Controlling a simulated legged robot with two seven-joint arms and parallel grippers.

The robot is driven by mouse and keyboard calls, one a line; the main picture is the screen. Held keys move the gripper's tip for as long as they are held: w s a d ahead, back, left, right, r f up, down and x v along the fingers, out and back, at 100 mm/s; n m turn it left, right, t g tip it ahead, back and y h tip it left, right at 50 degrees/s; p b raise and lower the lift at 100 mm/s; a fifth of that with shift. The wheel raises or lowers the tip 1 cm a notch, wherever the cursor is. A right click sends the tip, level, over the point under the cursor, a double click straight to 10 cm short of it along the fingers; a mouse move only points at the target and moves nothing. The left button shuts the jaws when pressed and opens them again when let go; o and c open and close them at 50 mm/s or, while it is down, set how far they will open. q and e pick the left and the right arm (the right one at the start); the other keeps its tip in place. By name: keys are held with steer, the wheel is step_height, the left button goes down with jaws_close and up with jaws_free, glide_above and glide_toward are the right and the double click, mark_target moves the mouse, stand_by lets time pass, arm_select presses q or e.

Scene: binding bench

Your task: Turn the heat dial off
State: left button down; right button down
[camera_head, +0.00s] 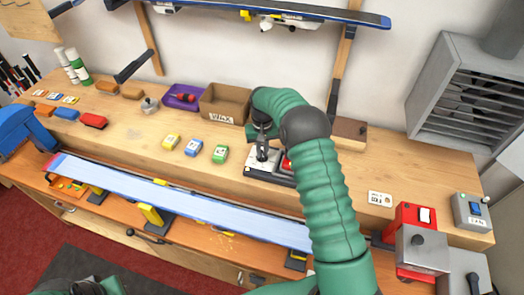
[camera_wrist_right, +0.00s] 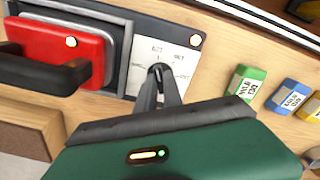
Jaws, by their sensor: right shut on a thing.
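The heat dial (camera_wrist_right: 157,71) is a small dark knob on a white plate (camera_wrist_right: 178,50) with small printed marks around it. The plate also shows in the head view (camera_head: 257,167), on the bench in front of the cardboard box. My right gripper (camera_head: 262,148) reaches down to it, and in the wrist view its narrow dark fingers (camera_wrist_right: 159,80) are shut on the knob. The fingers partly cover the dial, and I cannot tell which mark it points to. A red iron (camera_wrist_right: 65,50) with a black handle sits beside the plate.
Yellow, blue and green wax blocks (camera_head: 193,147) lie left of the dial. A cardboard box (camera_head: 226,104) stands behind. A long blue ski (camera_head: 190,203) lies along the front. A red switch box (camera_head: 415,235) and a grey vent (camera_head: 465,95) are at the right.

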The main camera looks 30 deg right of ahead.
steer(key=n, duration=0.5)
steer(key=shift+w+d+r+n, duration=0.1)
steer(key=shift+w+r+n, duration=0.15)
steer(key=shift+n, duration=0.05)
steer(key=n, duration=0.4)
steer(key=shift+n, duration=0.4)
steer(key=c, duration=1.7)
jaws_free()
steer(key=shift+o, duration=1.1)
steer(key=shift+f, duration=0.25)
step_height(320, 180, up, 17)
steer(key=b, duration=0.1)
steer(key=shift+f, duration=0.15)
